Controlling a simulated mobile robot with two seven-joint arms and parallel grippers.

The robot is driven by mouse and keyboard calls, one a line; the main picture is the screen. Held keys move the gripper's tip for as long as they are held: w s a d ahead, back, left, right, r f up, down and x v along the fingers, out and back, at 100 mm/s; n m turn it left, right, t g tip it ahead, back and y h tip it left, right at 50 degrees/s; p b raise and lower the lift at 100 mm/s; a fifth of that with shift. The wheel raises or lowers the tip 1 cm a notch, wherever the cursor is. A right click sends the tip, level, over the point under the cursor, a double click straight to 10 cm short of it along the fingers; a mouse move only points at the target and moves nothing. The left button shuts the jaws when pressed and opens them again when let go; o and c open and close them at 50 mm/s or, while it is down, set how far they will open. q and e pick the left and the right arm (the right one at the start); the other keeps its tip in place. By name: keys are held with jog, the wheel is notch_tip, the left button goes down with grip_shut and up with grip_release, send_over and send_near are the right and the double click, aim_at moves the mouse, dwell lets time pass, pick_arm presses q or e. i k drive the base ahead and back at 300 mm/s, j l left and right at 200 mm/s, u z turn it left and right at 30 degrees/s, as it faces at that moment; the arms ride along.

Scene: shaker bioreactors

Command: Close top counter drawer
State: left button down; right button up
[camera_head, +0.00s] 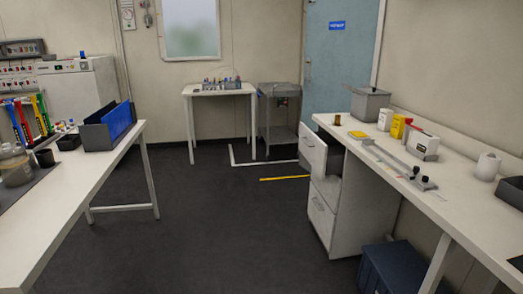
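The white drawer cabinet (352,218) stands under the right-hand counter (455,185). Its top drawer (313,150) is pulled out to the left, with a dark gap behind its front, and its front carries a handle. The lower drawer front (321,214) looks shut and also has a handle. The inside of the top drawer is mostly hidden. Neither of my grippers can be made out in the head view.
A white table (75,190) with a dark bin and blue panel (118,122) is on the left. Dark floor (225,220) between table and cabinet is clear. A blue box (400,268) sits under the counter. Bottles and boxes stand on the counter.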

aim_at(325, 154)
jog(key=i, duration=1.2)
jog(key=i+z, duration=0.15)
jog(key=i, duration=0.45)
jog(key=i+j+z, duration=0.2)
jog(key=i, duration=0.35)
jog(key=i+j+z, duration=0.1)
jog(key=i+z, duration=0.4)
jog(key=i, duration=0.5)
jog(key=i+l, duration=0.15)
jog(key=l, duration=0.15)
jog(key=i+l, duration=0.15)
jog(key=l, duration=0.1)
